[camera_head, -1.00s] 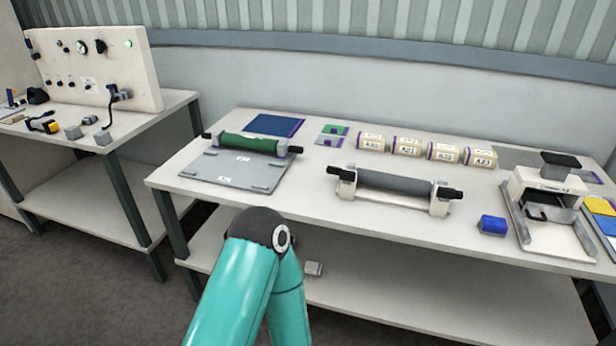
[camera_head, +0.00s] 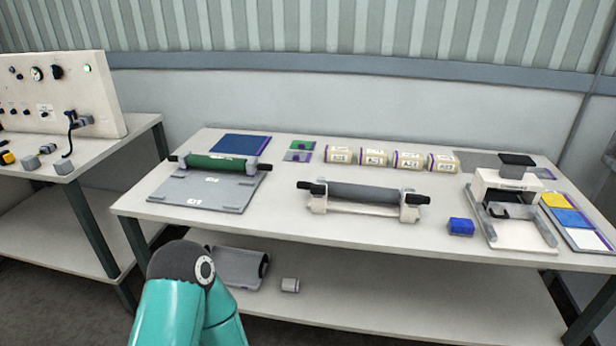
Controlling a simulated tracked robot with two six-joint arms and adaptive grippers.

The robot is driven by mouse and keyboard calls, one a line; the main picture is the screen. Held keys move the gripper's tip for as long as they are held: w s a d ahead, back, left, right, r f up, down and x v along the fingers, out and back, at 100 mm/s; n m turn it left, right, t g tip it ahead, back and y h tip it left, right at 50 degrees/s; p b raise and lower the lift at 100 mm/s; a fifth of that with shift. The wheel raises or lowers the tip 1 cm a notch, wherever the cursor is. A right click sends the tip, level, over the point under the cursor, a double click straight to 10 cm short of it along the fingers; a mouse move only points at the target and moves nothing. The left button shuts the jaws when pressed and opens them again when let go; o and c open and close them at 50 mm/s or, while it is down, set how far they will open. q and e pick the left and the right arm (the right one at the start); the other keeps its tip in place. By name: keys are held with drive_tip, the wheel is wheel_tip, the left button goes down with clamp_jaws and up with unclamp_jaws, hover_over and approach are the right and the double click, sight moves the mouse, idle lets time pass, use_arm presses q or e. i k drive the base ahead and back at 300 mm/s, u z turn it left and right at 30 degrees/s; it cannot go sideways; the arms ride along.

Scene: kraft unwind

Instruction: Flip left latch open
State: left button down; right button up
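The unwind stand, with a grey roller (camera_head: 364,192) between two white end brackets, stands at the middle of the long table. A black latch piece, the left latch (camera_head: 313,188), sits at the top of its left bracket and points outward to the left. A matching black right latch (camera_head: 417,199) sits on the right bracket. I cannot tell from this distance whether either latch is open or shut. Neither gripper is in view. A teal arm link of mine with a dark joint shows at the bottom left, in front of the table and away from the stand.
A green roller (camera_head: 215,162) rests over a grey plate (camera_head: 205,191) on the left. Several labelled rolls (camera_head: 374,157) line the back. A blue block (camera_head: 460,227) and a white press-like device (camera_head: 508,204) stand right. The table strip before the stand is clear.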

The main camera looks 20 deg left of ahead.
sight(318, 191)
drive_tip(key=u, duration=0.35)
drive_tip(key=i, duration=1.05)
drive_tip(key=z, duration=0.5)
